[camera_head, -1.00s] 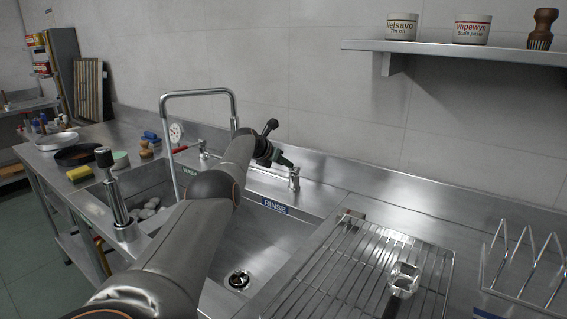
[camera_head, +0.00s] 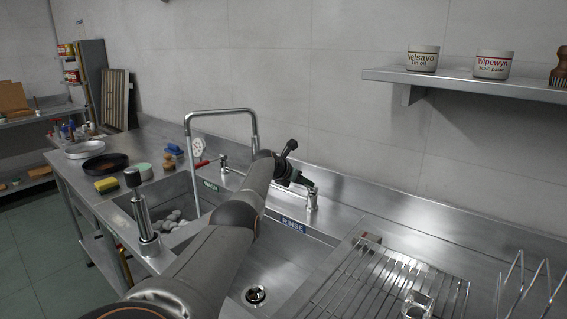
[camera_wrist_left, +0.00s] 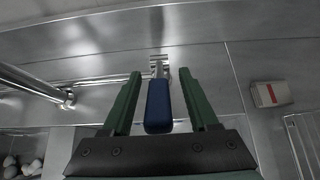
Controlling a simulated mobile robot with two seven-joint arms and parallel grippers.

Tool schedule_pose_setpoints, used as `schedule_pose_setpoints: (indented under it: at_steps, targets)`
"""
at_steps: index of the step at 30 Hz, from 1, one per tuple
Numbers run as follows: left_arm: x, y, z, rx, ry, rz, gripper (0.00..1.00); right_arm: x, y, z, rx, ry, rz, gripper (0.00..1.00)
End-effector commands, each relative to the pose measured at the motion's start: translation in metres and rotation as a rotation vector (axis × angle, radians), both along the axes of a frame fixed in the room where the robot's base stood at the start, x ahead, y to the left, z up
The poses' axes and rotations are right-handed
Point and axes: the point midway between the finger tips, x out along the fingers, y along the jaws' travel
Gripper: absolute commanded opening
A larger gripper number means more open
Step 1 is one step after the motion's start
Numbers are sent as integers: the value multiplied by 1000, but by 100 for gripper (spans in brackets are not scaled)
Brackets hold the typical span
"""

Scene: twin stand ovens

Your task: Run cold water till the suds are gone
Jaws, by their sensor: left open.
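The rinse tap (camera_head: 311,200) stands on the back ledge behind the RINSE label (camera_head: 293,224). Its blue lever (camera_wrist_left: 158,105) shows in the left wrist view, between the two fingers. My left gripper (camera_head: 302,181) is open around the lever, with a gap on each side. The rinse basin (camera_head: 290,262) shows bare metal and a drain (camera_head: 256,295); my arm hides part of it. Pale round lumps (camera_head: 172,221) lie in the wash basin (camera_head: 205,196); I cannot tell if they are suds. I see no running water. My right gripper is not in view.
A tall bent spout (camera_head: 222,111) rises left of my arm. A red-levered tap (camera_head: 222,162) stands by the WASH label. A metal post (camera_head: 143,212) stands at the front. A wire rack (camera_head: 390,285) and a small white box with red (camera_wrist_left: 270,94) are to the right.

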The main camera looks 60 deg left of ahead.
Motion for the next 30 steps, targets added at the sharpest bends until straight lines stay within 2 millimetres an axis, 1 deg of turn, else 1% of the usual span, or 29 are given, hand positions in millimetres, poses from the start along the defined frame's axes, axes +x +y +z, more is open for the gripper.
schedule_pose_setpoints:
  at_steps: [1, 9, 11, 17, 30]
  targets:
    - [-2, -1, 7, 1, 4, 0, 60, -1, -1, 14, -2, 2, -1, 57]
    - [-15, -3, 13, 1, 4, 1, 60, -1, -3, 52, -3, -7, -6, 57]
    - [-18, -3, 10, 2, 2, 1, 60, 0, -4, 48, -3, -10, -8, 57]
    - [-30, -7, 18, 2, 3, 0, 60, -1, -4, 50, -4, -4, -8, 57]
    - [-66, -19, 45, 1, 2, 0, 60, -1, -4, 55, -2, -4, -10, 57]
